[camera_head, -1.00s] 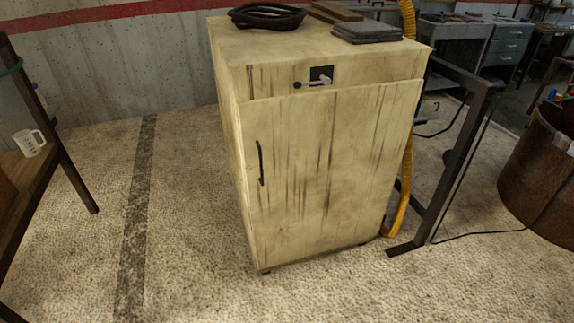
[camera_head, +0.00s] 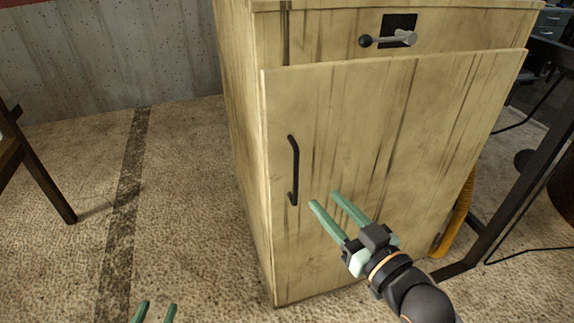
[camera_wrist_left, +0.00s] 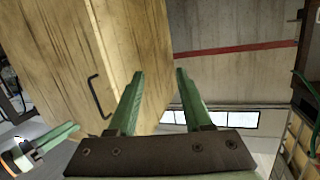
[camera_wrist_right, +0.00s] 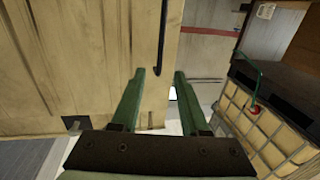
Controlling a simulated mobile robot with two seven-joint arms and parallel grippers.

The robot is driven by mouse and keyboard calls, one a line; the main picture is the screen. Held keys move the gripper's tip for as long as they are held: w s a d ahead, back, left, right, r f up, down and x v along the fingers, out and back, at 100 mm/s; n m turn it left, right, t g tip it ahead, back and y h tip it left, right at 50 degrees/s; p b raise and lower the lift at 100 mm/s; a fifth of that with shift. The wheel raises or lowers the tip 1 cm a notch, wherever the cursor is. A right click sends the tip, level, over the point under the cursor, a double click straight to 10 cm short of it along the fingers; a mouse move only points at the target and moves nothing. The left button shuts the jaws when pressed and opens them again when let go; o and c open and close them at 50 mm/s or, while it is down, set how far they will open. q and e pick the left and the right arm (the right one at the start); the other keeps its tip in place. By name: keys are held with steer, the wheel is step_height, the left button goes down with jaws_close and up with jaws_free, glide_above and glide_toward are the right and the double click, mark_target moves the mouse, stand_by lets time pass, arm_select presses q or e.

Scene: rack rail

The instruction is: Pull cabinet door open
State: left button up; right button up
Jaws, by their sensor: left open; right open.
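The wooden cabinet door (camera_head: 385,150) stands in front of me and looks shut. Its black bar handle (camera_head: 294,170) is upright near the door's left edge. The handle also shows in the left wrist view (camera_wrist_left: 97,97) and in the right wrist view (camera_wrist_right: 160,40). My right gripper (camera_head: 323,198) is open and empty, in front of the door, just right of and below the handle, apart from it. My left gripper (camera_head: 158,306) is open and empty, low at the bottom edge, left of the cabinet. Most of the left arm is out of the head view.
A dark metal frame (camera_head: 490,225) and a yellow hose (camera_head: 455,220) stand right of the cabinet. A wooden table leg (camera_head: 45,180) is at far left. Floor left of the cabinet is clear.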

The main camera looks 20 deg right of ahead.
mark_target(297, 169)
steer(key=b+x, duration=0.1)
steer(key=x, duration=0.9)
steer(key=shift+w+a, duration=0.15)
steer(key=shift+w, duration=0.15)
steer(key=shift+w+a, duration=0.2)
steer(key=shift+w, duration=0.5)
arm_select(q)
step_height(297, 169, up, 9)
steer(key=m+t+h, duration=0.1)
steer(key=t, duration=0.2)
steer(key=shift+w+d+f+m+h, duration=0.15)
steer(key=shift+d+m+h, duration=0.15)
steer(key=shift+h, duration=0.1)
arm_select(e)
jaws_close()
